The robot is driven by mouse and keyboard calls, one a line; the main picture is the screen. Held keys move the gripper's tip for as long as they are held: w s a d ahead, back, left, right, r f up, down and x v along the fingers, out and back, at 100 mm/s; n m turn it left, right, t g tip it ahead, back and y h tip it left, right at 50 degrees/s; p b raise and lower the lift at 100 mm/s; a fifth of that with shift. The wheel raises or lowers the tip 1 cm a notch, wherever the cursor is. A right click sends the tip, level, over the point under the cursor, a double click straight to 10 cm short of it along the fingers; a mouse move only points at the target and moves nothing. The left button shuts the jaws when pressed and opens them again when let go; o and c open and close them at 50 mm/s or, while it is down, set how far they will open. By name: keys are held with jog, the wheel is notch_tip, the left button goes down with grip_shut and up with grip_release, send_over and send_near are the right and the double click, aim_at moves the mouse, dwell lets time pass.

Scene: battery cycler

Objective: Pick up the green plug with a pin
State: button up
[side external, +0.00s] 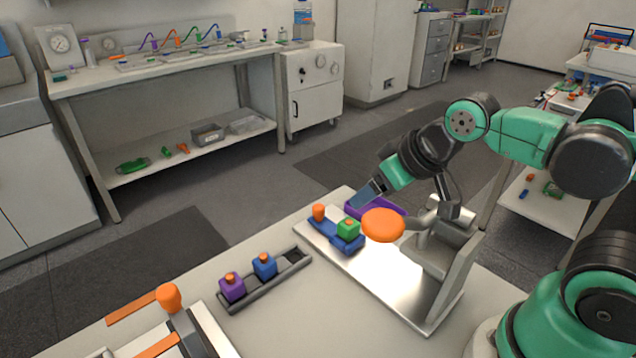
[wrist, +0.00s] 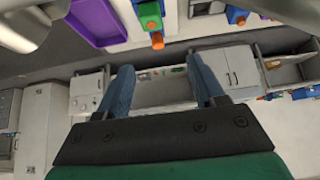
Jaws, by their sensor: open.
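The green plug (side external: 348,230) has a small orange pin on top and stands upright in a blue holder (side external: 351,245) on the metal fixture plate. An orange-topped part (side external: 319,212) stands at the holder's other end. My gripper (side external: 362,197) is open and tilted, above and behind the plug in the side view, apart from it. In the wrist view the fingers (wrist: 160,63) are spread with nothing between them. The green plug (wrist: 149,9) shows at the top edge there, partly cut off, with orange parts below it.
A purple tray (side external: 388,204) lies just behind the plug. A large orange knob (side external: 383,225) on the fixture stands close to its right. A dark rack (side external: 293,271) holds a purple plug (side external: 232,288) and a blue plug (side external: 264,266). Another orange-knobbed fixture (side external: 169,297) is at front left.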

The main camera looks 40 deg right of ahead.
jog(key=shift+o, duration=1.1)
jog(key=g, duration=0.6)
send_over(349, 221)
jog(key=f, duration=0.3)
jog(key=shift+s+a+f, duration=0.1)
jog(key=shift+s+f, duration=0.15)
jog(key=shift+s, duration=0.05)
jog(key=shift+w+f+g, duration=0.25)
jog(key=shift+f+g, duration=0.25)
jog(key=shift+f, duration=3)
grip_shut()
